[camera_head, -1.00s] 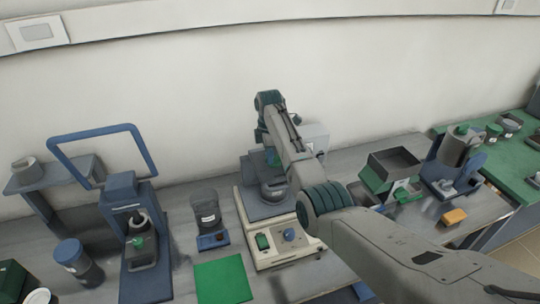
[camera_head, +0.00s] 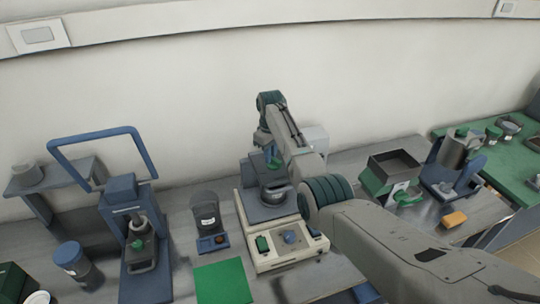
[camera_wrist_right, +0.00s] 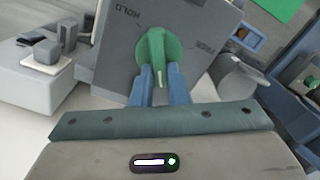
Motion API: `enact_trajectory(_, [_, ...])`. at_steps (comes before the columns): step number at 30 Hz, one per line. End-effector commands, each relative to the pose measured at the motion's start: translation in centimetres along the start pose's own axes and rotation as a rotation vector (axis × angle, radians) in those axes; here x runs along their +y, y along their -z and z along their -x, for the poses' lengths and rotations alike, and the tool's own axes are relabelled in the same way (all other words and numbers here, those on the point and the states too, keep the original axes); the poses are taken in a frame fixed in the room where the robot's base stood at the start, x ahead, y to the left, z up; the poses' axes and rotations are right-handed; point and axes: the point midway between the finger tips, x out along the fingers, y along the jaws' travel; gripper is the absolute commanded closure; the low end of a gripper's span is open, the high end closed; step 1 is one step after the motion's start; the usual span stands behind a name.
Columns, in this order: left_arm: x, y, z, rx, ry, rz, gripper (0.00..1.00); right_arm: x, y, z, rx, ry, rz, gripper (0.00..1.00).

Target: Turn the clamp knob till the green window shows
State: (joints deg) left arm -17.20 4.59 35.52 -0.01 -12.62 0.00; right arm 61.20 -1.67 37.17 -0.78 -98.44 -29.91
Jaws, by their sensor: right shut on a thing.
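The clamp knob (camera_wrist_right: 158,50) is green and rounded, with a pale line on its handle, in the right wrist view. It sits on a dark grey plate (camera_wrist_right: 112,62) with the word HOLD and a second, unreadable label. My right gripper (camera_wrist_right: 160,85) is shut on the knob's handle, one blue finger on each side. In the head view, the knob (camera_head: 274,164) shows as a small green patch beside my right arm, on the device with a cream base (camera_head: 290,258). I cannot make out a green window. My left gripper is not in view.
A blue press-like stand (camera_head: 122,190), a dark jar (camera_head: 206,210) and a green mat (camera_head: 224,283) lie left of the device. An open green box (camera_head: 374,182) and an orange block (camera_head: 454,219) are on the right. The wall is close behind.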

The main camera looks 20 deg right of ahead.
Motion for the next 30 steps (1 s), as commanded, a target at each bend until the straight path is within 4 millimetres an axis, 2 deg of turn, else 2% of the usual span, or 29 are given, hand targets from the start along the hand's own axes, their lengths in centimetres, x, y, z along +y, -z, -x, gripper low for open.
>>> enact_trajectory(1, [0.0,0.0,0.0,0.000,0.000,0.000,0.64,0.2,0.2,0.4,0.010,-0.004,-0.042,1.00])
enact_trajectory(30, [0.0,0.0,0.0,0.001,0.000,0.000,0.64,1.6,-0.5,0.5,0.012,-0.002,-0.964,1.00])
